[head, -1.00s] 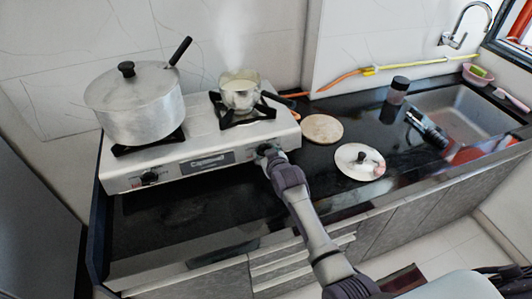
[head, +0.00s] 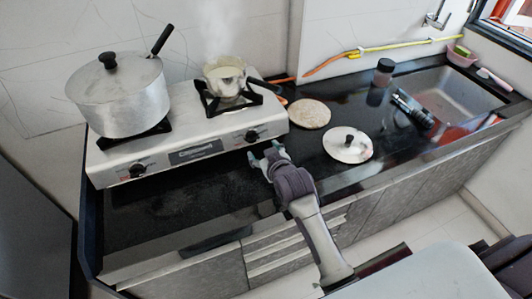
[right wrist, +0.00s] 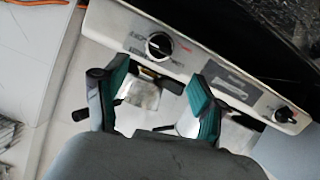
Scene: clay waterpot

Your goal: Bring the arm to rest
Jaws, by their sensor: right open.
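My right gripper (head: 267,156) is open and empty over the dark counter, just in front of the stove's right knob (head: 252,136) and apart from it. In the right wrist view its two green-padded fingers (right wrist: 160,80) stand spread, with a black knob (right wrist: 158,46) on the stove front beyond the gap. My right arm reaches in from the lower right of the head view. My left gripper is not in view. A small clay pot (head: 224,84) sits on the right burner with steam rising above it.
A large lidded pot (head: 120,98) stands on the left burner of the white stove (head: 150,158). A round flat disc (head: 309,114) and a white lid (head: 340,151) with a dark knob lie right of my gripper. A dark-capped jar (head: 383,74) stands near the sink (head: 455,95).

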